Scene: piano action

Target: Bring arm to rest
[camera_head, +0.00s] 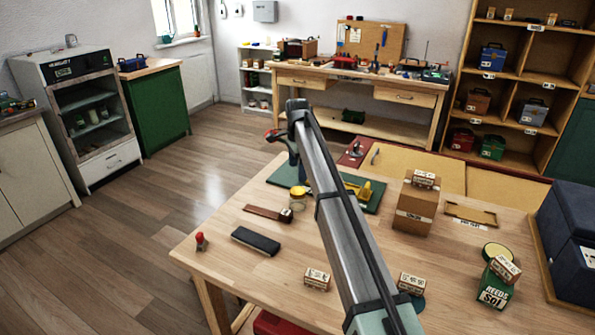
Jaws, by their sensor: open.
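My arm (345,235) reaches from the bottom edge up over the wooden workbench (225,245), with its elbow bend high at the picture's centre. My gripper (275,136) shows small at the far end, left of the bend, above the bench's back left corner. It is open, and I see nothing held in it. The arm hides part of the bench top and part of the green mat (283,173).
A dark blue case (570,225) stands at right. Open floor lies left.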

